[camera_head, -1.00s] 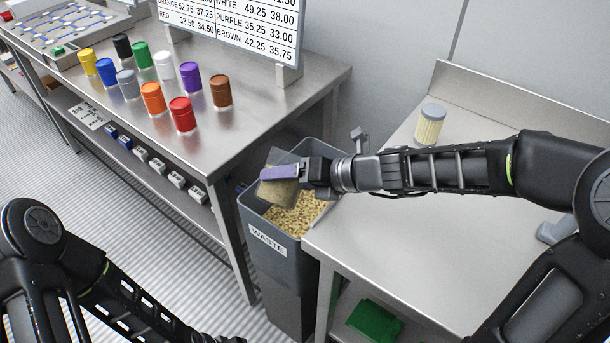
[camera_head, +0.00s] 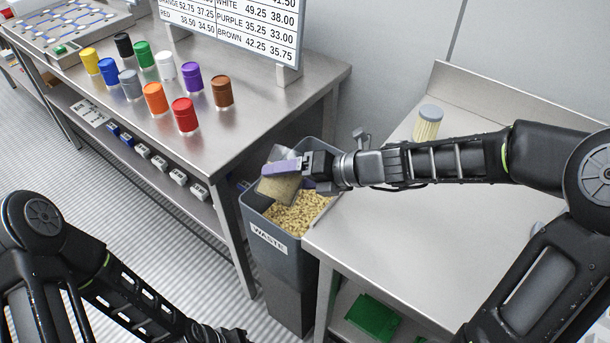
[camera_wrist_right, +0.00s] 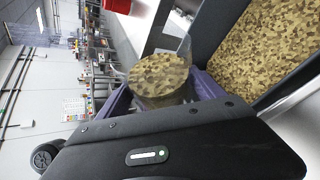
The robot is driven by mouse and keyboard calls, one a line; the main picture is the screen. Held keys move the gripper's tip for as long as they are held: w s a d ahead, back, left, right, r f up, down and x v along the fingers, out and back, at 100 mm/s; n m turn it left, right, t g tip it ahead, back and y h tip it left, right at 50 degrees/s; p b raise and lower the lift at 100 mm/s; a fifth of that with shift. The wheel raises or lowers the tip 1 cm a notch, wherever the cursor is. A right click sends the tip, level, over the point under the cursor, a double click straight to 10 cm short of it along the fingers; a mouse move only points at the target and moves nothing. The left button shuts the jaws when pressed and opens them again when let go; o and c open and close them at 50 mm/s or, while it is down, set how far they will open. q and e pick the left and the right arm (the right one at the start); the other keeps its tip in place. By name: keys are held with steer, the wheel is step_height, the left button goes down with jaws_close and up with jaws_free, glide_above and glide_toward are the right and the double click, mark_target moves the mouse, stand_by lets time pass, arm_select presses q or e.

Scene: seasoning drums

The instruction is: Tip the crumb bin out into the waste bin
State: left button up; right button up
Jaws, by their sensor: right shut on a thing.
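My right gripper (camera_head: 282,167), with purple fingers, is shut on the crumb bin (camera_head: 281,188), a small see-through container. It holds the bin tilted above the open top of the grey waste bin (camera_head: 272,262), which is labelled WASTE. In the right wrist view the crumb bin (camera_wrist_right: 160,85) sits between the purple fingers, with tan crumbs showing in it. Tan crumbs cover the inside of the waste bin, also in the wrist view. I cannot tell whether crumbs are falling.
A steel table (camera_head: 245,105) with several coloured drums and a price board (camera_head: 235,25) stands left of the waste bin.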

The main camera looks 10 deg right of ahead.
steer(key=shift+w+f+m+g+y+p, duration=0.15)
steer(key=shift+m+g+y+p, duration=0.2)
steer(key=shift+m+p, duration=0.2)
stand_by(0.5)
steer(key=shift+w+d+r+m+g+y+p, duration=0.1)
steer(key=shift+d+r+m+g+y+p, duration=0.2)
steer(key=shift+r+m+p, duration=0.35)
stand_by(1.3)
steer(key=shift+w+d+f+m+g+y+p, duration=0.3)
steer(key=shift+w+d+f+y+p, duration=0.25)
steer(key=shift+p, duration=1.75)
steer(key=shift+w+d+r+m+y+p, duration=0.15)
steer(key=shift+w+r+m+y+p, duration=0.3)
steer(key=shift+p, duration=1.5)
steer(key=shift+d+r+m+g+y+p, duration=0.25)
steer(key=shift+r+m+g+p, duration=0.15)
steer(key=shift+p, duration=0.65)
